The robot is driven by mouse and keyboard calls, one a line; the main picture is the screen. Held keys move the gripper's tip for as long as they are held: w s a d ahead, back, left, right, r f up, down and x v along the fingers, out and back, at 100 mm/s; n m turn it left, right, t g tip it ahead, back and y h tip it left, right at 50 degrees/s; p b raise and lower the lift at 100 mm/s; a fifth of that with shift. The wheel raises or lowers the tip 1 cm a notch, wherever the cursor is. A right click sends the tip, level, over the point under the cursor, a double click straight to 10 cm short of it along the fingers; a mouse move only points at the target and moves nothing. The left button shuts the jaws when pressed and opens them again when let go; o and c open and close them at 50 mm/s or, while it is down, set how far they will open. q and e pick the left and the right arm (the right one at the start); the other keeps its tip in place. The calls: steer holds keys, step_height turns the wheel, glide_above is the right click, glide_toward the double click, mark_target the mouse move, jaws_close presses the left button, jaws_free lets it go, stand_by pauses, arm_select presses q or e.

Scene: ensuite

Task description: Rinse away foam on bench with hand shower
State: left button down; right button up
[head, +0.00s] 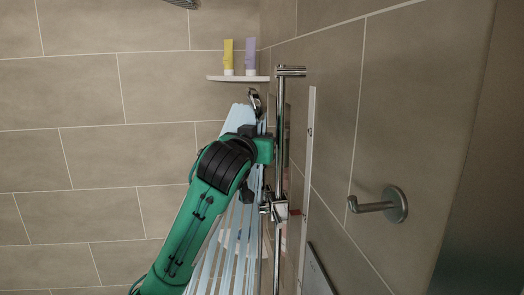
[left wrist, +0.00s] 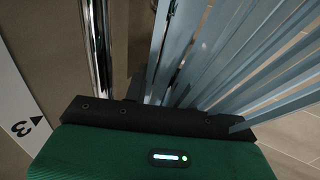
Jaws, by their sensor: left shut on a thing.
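My left gripper (head: 254,130) is raised beside the slide bar and shut on the hand shower (head: 255,101), whose chrome end shows just above the fingers. Pale blue water streams (head: 236,245) fall from it in a wide fan, down past my forearm. In the left wrist view the streams (left wrist: 215,55) run close beyond the dark edge of my gripper; the fingertips and the shower are hidden there. I cannot make out the bench or any foam; the streams and my arm cover the area below. My right gripper is in neither view.
A chrome slide bar (head: 278,130) with a holder (head: 279,210) stands close right of my gripper. It also shows in the left wrist view (left wrist: 98,50). A corner shelf (head: 238,79) holds a yellow tube (head: 228,57) and a purple tube (head: 250,56). A wall hook (head: 378,206) juts out at right.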

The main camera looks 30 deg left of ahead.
arm_select(q)
steer(key=s+d+b, duration=0.2)
steer(key=s+b, duration=0.2)
steer(key=s, duration=1.1)
steer(key=shift+s+d+b, duration=0.3)
steer(key=shift+s+d, duration=0.05)
